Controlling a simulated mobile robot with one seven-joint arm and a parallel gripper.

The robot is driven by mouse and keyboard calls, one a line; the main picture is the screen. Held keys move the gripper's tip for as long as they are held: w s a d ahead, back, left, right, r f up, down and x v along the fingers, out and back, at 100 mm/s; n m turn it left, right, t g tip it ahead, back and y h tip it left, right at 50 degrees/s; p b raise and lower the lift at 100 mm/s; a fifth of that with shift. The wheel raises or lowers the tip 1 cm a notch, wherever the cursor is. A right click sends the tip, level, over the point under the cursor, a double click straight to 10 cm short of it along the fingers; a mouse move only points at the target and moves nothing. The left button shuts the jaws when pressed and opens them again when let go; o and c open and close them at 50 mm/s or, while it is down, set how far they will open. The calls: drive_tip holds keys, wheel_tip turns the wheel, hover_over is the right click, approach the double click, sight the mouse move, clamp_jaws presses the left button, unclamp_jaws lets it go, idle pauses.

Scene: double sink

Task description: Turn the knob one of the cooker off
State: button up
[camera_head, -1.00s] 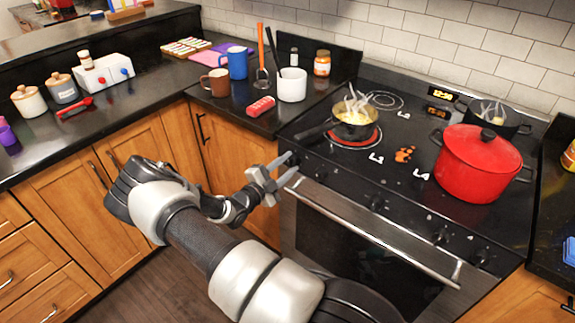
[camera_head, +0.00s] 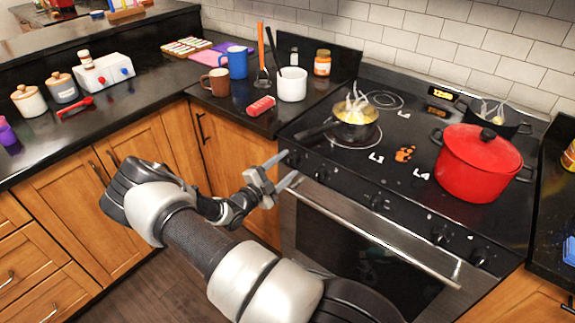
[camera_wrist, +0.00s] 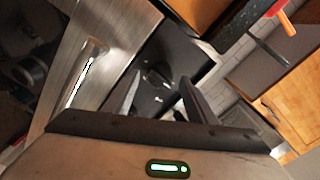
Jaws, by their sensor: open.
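The cooker (camera_head: 330,225) has a black front panel with a row of knobs. The leftmost knob (camera_head: 292,160) is beside my gripper (camera_head: 290,166), partly hidden by it. My gripper is open, its two fingers spread toward that knob. In the wrist view a dark knob (camera_wrist: 156,77) shows between the open fingers (camera_wrist: 160,79); I cannot tell whether they touch it. The left front burner (camera_head: 345,144), under a pan (camera_head: 352,132) with steaming food, is dark and not glowing.
A red lidded pot (camera_head: 478,165) stands on the right of the hob, with a dark pot (camera_head: 500,125) behind it. The pan's handle (camera_head: 316,131) points left. The oven handle (camera_head: 375,233) runs below the knobs. A white cup (camera_head: 292,86) stands on the left counter.

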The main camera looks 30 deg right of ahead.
drive_tip(key=v, duration=1.6)
drive_tip(key=shift+a, duration=0.2)
drive_tip(key=shift+s, duration=0.1)
